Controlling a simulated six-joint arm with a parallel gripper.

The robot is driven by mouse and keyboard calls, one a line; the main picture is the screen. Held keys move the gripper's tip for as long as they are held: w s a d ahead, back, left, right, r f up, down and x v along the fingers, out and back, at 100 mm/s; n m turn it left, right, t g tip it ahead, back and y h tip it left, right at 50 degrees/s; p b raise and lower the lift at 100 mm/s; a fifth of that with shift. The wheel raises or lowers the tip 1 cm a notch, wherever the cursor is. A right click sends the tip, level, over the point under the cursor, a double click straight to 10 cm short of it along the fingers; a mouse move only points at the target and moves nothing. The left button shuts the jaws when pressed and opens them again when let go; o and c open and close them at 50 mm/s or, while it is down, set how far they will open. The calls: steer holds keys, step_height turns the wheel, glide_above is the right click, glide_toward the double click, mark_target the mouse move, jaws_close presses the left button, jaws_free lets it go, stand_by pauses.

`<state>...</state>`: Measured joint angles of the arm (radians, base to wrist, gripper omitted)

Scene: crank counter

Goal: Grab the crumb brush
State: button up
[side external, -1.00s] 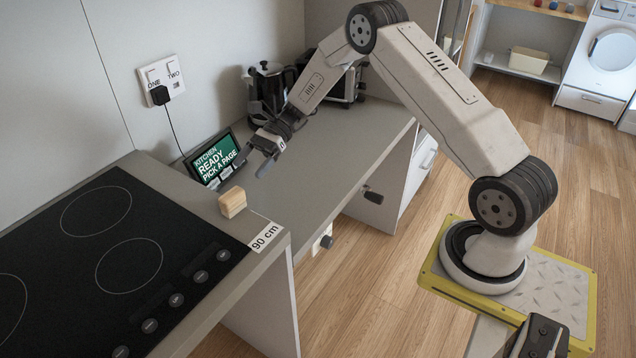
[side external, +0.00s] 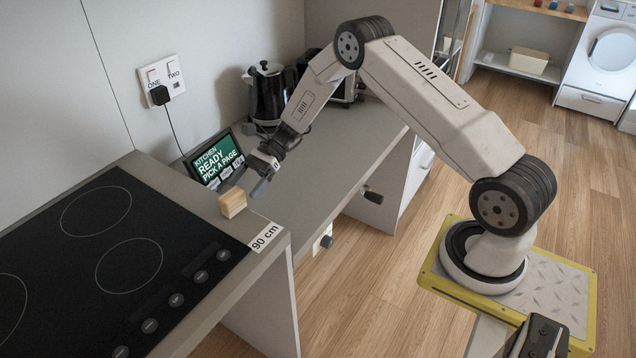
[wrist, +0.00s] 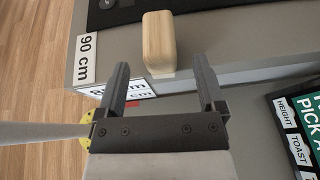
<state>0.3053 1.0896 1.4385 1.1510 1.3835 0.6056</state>
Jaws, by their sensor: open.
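The crumb brush (side external: 233,203) is a small block with a pale wooden back. It stands on the raised counter by the hob's corner, near the 90 cm label. In the wrist view the brush (wrist: 158,38) lies ahead of my gripper, in line with the gap between the fingers, with a paler strip along its near end. My gripper (side external: 259,188) is open and empty, just right of the brush in the side view. In the wrist view the two dark fingers of my gripper (wrist: 161,72) are spread wider than the brush, which is not held.
A black hob (side external: 110,255) fills the counter left of the brush. A tablet screen (side external: 215,160) stands close behind my gripper. A step edge with a 90 cm label (side external: 265,237) drops to the lower counter (side external: 330,160). A kettle (side external: 268,92) stands farther back.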

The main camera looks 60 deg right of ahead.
mark_target(224, 211)
steer(key=shift+x, duration=2.55)
steer(key=shift+r, duration=0.1)
jaws_close()
